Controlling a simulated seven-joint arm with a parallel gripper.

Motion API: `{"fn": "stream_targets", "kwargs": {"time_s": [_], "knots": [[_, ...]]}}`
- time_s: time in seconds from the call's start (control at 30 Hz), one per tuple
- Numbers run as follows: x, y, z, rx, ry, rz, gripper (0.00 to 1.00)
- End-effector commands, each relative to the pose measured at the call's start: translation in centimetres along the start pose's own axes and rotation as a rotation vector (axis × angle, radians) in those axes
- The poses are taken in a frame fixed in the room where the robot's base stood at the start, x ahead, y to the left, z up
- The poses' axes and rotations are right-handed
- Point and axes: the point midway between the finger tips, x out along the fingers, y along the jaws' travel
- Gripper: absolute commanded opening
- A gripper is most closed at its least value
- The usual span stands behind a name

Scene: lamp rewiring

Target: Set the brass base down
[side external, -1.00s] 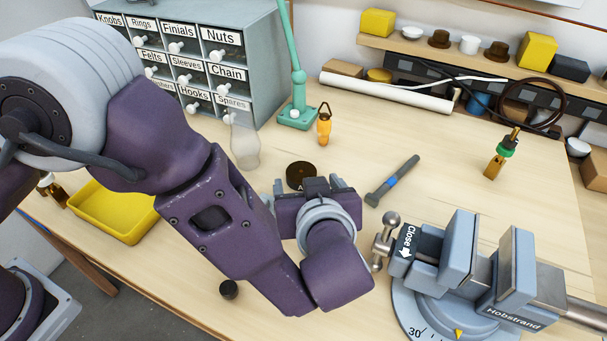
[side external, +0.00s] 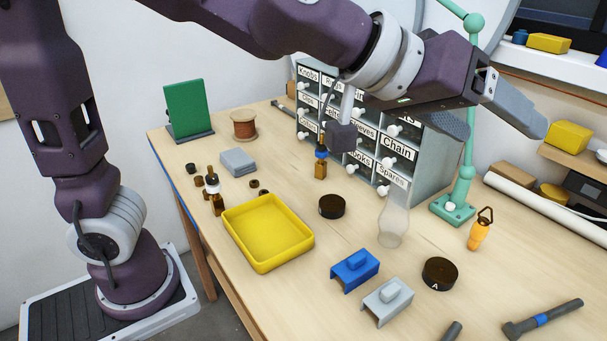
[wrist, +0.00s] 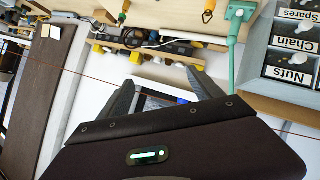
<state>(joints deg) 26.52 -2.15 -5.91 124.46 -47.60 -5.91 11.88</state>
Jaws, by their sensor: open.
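My gripper (side external: 520,105) is raised high at the upper right of the side view, in front of the drawer cabinet and well above the table. In the wrist view its two grey fingers (wrist: 161,80) stand wide apart with nothing between them. Two dark round discs lie flat on the table: a plain one (side external: 332,206) right of the yellow tray, and one marked A (side external: 440,274) nearer the front. Both are clear of my gripper. I cannot tell whether either is the brass base, as no disc looks plainly brass.
The yellow tray (side external: 268,232), blue block (side external: 355,270), grey block (side external: 388,301), glass chimney (side external: 394,222) and orange lantern-like item (side external: 480,230) stand around the discs. The labelled drawer cabinet (side external: 430,165) and green lamp stand (side external: 455,209) rise behind. Bare table lies between the objects.

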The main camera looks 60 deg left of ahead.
Motion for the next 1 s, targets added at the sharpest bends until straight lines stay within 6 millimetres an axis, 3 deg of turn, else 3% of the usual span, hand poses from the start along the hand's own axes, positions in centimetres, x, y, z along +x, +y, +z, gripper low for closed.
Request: {"fn": "stream_targets", "kwargs": {"time_s": [0.03, 0.1, 0.2, 0.33, 0.47, 1.0], "knots": [[-4.5, -2.5, 0.7, 0.062, -0.048, -0.013, 0.75], [-10.1, -7.3, 4.5, 0.152, -0.168, -0.1, 0.75], [-15.9, -13.7, 10.0, 0.207, -0.311, -0.273, 0.75], [-20.6, -18.5, 14.4, 0.211, -0.418, -0.439, 0.75], [-22.0, -19.9, 15.8, 0.207, -0.454, -0.494, 0.75], [-21.9, -19.8, 15.8, 0.211, -0.454, -0.49, 0.75]]}}
